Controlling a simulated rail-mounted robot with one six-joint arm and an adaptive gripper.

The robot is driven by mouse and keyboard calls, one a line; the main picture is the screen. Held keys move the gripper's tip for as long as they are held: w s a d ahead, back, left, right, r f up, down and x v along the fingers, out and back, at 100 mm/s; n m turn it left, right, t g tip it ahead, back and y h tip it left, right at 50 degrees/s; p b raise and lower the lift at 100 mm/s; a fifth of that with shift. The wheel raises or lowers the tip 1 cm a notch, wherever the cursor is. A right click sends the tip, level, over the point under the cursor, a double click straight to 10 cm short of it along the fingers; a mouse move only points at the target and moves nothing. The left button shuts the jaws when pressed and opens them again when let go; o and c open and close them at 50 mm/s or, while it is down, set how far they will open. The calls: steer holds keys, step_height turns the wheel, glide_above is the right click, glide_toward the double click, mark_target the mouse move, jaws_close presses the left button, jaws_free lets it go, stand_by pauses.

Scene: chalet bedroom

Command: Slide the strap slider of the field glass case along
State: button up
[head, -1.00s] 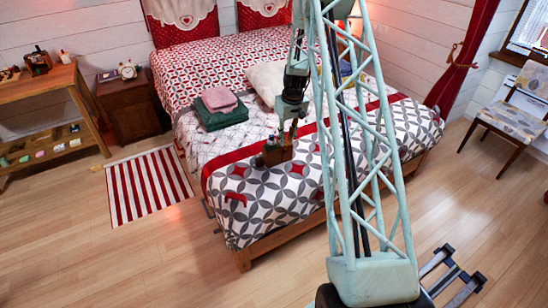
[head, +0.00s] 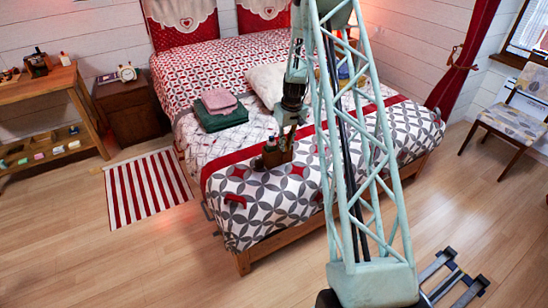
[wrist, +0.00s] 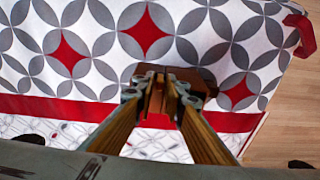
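The brown field glass case (head: 284,156) stands on the near part of the bed, with something small and greenish at its top left. My gripper (head: 282,138) points down at the case from above. In the wrist view the brown case (wrist: 207,76) shows behind and to the right of my gripper (wrist: 161,78). The fingertips are close together with a narrow gap, over the case. I cannot tell whether anything is held between them. The strap slider cannot be made out; the fingers cover that area.
The bed (head: 262,205) has a patterned cover. Folded towels (head: 220,112) and a pale pillow (head: 267,84) lie farther back. The floor in front is clear.

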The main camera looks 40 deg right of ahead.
jaws_close()
steer(key=shift+d, duration=0.1)
steer(key=shift+s+d+b, duration=0.15)
steer(key=shift+d+b, duration=0.05)
steer(key=shift+d, duration=0.7)
steer(key=shift+s+d+b, duration=0.15)
steer(key=shift+d, duration=0.7)
steer(key=shift+o, duration=1.9)
jaws_free()
steer(key=r, duration=0.2)
steer(key=r+p, duration=0.1)
steer(key=r, duration=0.1)
steer(key=s+r+p, duration=0.1)
steer(key=r, duration=0.1)
steer(key=shift+a, duration=0.1)
steer(key=shift+a, duration=0.1)
